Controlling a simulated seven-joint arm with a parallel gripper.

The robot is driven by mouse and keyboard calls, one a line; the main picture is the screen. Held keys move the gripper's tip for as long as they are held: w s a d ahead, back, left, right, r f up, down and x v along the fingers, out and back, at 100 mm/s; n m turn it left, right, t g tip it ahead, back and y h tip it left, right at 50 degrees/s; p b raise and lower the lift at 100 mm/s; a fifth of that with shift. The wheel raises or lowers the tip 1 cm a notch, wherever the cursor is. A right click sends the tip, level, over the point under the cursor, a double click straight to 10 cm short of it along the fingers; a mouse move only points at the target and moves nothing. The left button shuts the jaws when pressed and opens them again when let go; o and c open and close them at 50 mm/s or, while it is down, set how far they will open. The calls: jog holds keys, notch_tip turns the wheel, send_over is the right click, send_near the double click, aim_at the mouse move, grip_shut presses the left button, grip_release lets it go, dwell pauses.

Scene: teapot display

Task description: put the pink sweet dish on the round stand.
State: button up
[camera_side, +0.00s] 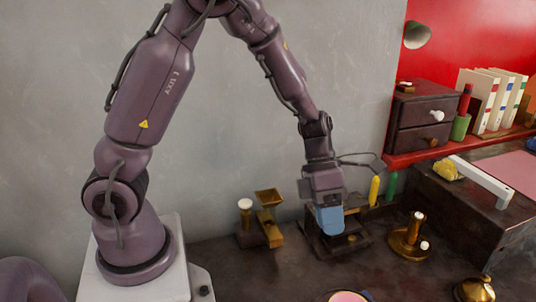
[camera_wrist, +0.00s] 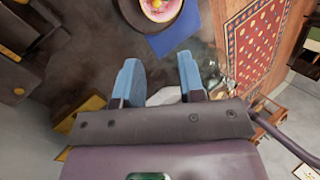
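The pink sweet dish (camera_side: 347,297) is cut off by the bottom edge of the side view. In the wrist view, a round dish with a pink middle (camera_wrist: 160,6) shows at the top edge, partly cut off, by a blue square (camera_wrist: 174,35). My gripper (camera_side: 331,228) points down above a dark square-based item (camera_side: 355,240), away from the dish. In the wrist view its two blue fingers (camera_wrist: 159,64) are apart, with a pale object (camera_wrist: 163,96) showing behind them. A brass piece with a round base (camera_side: 402,246) is right of the gripper; I cannot tell whether it is the round stand.
A brass item with a square top (camera_side: 269,202) stands left of the gripper. A brass domed object (camera_side: 474,290) is at the lower right. A dark drawer box (camera_side: 418,118) and binders (camera_side: 495,98) are at the right. The front left counter looks clear.

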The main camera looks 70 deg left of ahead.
jog(key=s+a+r+m+t+y, duration=0.2)
jog(key=s+r+m, duration=0.5)
jog(key=m, duration=0.9)
jog(key=s+a+r+m+t+y, duration=0.1)
jog(key=s+r+m+t+y, duration=0.2)
jog(key=m, duration=1.4)
jog(key=s+r+y, duration=0.1)
jog(key=s+r, duration=0.3)
jog(key=r, duration=0.3)
jog(key=shift+a+r+t, duration=0.4)
